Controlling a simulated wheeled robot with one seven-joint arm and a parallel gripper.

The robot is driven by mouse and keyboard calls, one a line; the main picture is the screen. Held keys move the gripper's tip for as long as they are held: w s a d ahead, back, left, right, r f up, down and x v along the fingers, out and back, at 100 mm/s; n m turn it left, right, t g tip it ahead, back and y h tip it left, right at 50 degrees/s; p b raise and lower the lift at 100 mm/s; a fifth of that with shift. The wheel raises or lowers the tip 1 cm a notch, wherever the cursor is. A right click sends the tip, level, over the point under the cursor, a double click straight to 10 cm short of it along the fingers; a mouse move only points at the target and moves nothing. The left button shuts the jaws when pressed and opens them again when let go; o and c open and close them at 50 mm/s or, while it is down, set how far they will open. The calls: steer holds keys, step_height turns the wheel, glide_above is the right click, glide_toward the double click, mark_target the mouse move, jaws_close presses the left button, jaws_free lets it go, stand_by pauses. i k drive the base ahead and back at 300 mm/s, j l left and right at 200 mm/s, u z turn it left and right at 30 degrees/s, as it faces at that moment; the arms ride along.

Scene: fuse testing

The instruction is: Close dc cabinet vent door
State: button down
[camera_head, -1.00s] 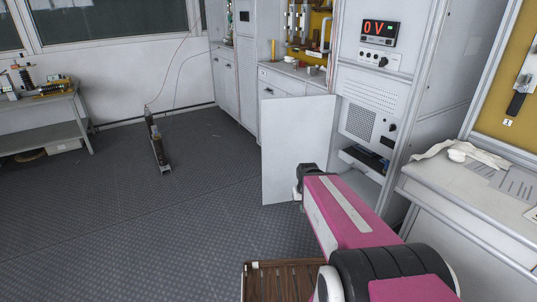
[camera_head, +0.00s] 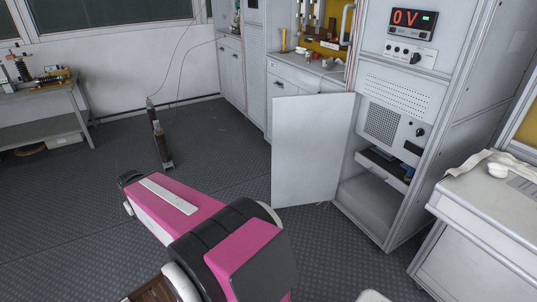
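The dc cabinet (camera_head: 448,112) stands at the right, tall and pale grey, with a red "0 V" display near its top. Its vent door (camera_head: 311,150), a plain light-grey panel, stands swung wide open to the left of the lower opening. The compartment (camera_head: 372,202) behind it is exposed, with a shelf holding dark items. My pink and black arm reaches across the lower middle, left of the door. My gripper itself cannot be made out; only arm links show, apart from the door in the picture.
A bench (camera_head: 495,215) with a white cloth (camera_head: 492,163) stands at the right. Grey cabinets (camera_head: 230,72) line the back wall. A dark upright device (camera_head: 160,140) with wires stands on the floor. A table (camera_head: 45,128) with equipment is at the far left. The dark floor between is clear.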

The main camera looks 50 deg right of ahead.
mark_target(310, 132)
steer(key=i+j+u, duration=0.1)
steer(key=i, duration=0.3)
steer(key=i+j+u, duration=0.15)
steer(key=i, duration=0.2)
steer(key=i+z, duration=0.25)
steer(key=z, duration=0.15)
steer(key=i+z, duration=0.35)
steer(key=i+j+z, duration=0.15)
steer(key=z, duration=0.25)
steer(key=i+z, duration=0.2)
steer(key=z, duration=0.2)
steer(key=i+z, duration=0.15)
steer(key=z, duration=0.25)
steer(key=i+j+z, duration=0.15)
steer(key=z, duration=0.25)
steer(key=i+j+z, duration=0.15)
steer(key=z, duration=0.25)
steer(key=i+j+z, duration=0.1)
steer(key=j+z, duration=0.15)
steer(key=z, duration=0.15)
steer(key=i+j+z, duration=0.2)
steer(key=z, duration=0.2)
steer(key=i+j+z, duration=0.1)
steer(key=j+z, duration=0.35)
steer(key=i+j+z, duration=0.1)
steer(key=j+z, duration=0.75)
steer(key=i+l, duration=0.05)
